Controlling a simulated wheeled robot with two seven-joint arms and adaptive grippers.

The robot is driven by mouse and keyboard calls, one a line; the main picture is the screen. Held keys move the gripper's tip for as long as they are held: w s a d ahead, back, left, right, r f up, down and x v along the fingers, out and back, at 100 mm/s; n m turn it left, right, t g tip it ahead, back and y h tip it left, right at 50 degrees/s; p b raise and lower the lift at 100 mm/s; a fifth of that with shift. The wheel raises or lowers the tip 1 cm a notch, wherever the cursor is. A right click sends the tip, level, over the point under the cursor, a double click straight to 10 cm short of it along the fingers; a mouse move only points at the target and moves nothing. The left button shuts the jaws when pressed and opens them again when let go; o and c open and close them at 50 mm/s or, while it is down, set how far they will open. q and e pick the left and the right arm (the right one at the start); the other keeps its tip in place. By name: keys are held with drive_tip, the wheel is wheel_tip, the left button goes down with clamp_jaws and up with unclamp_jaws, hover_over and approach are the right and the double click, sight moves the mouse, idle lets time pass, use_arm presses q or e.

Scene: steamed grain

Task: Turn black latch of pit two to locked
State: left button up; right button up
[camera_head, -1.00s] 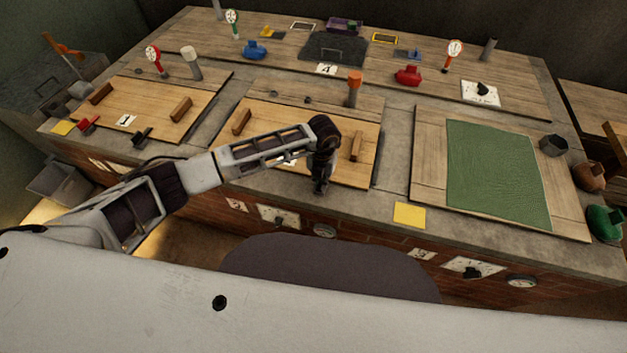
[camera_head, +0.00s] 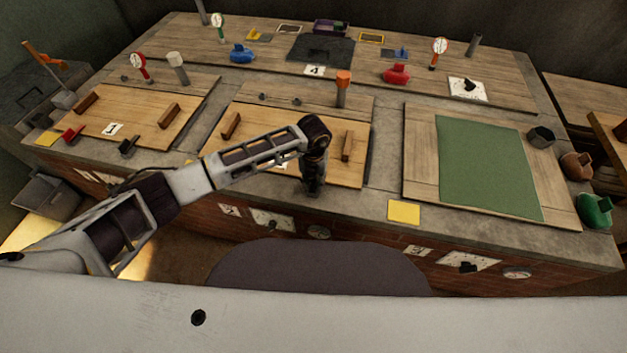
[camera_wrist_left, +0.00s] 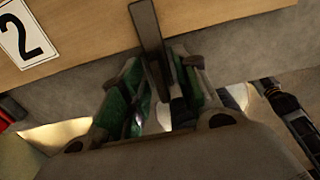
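The wooden lid of pit two (camera_head: 262,118) lies on the counter, with its "2" label (camera_wrist_left: 24,35) in the left wrist view. The black latch of pit two (camera_wrist_left: 148,30) shows there as a dark upright bar over the lid's front edge. My left gripper (camera_wrist_left: 160,75) has its green-padded fingers on both sides of this bar, apart, with narrow gaps seeming to remain. In the head view my left gripper (camera_head: 313,186) points down at the lid's front edge and hides the latch. My right gripper is not in view.
Pit one (camera_head: 140,112) stands to the left with a red latch (camera_head: 72,134) and a black latch (camera_head: 128,146). An orange-topped post (camera_head: 342,88) rises behind pit two. A yellow square (camera_head: 403,211) and a green mat (camera_head: 485,165) lie to the right.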

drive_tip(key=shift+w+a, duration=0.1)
use_arm(q)
drive_tip(key=shift+r, duration=0.9)
wheel_tip(320, 180, up, 10)
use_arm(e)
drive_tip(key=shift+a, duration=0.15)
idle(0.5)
